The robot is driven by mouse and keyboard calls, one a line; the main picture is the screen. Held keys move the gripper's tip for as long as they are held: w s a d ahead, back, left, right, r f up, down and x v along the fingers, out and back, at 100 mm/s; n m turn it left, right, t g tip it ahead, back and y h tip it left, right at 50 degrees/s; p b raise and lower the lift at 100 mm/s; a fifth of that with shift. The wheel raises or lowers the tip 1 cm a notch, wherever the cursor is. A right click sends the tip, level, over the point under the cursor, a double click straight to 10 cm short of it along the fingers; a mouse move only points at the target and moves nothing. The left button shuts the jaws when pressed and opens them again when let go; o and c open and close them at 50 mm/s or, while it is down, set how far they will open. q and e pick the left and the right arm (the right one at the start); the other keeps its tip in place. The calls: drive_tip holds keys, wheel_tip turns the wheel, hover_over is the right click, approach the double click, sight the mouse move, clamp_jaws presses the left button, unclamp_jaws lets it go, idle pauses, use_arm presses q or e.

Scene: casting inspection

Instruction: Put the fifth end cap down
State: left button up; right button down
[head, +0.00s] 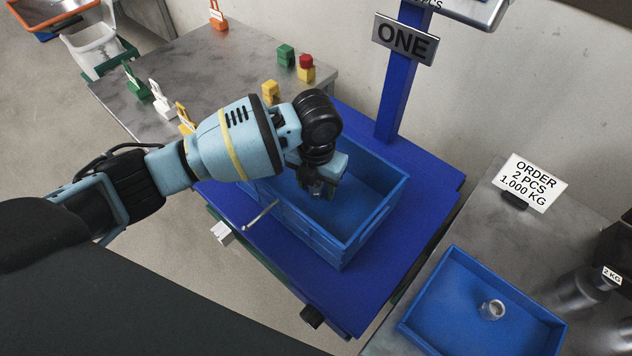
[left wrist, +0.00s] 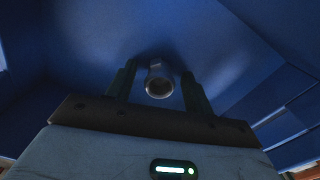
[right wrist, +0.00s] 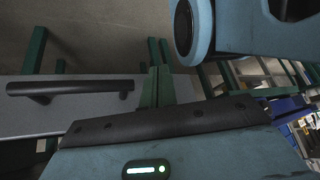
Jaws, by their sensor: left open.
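My left gripper (head: 322,192) reaches down into a blue crate (head: 375,222) on the blue platform. In the left wrist view, its two fingers (left wrist: 155,88) are apart, with a grey round end cap (left wrist: 158,80) between them and gaps at both sides. The cap seems to rest against the crate's blue inside; the arm hides it in the head view. Another small metal piece (head: 491,309), like an end cap, sits in the blue tray (head: 447,262) at the right. My right gripper (right wrist: 157,88) is shut and empty, its fingers together.
A sign reading ONE (head: 405,40) stands on a blue post behind the crate. A grey table (head: 190,65) at the back left bears several coloured blocks. An order card (head: 529,183) and weights (head: 580,290) are at the right. The crate's right part looks clear.

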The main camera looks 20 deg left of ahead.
use_arm(q)
wheel_tip(320, 180, up, 12)
drive_tip(key=p, duration=0.2)
drive_tip(key=shift+r, duration=0.15)
idle(0.5)
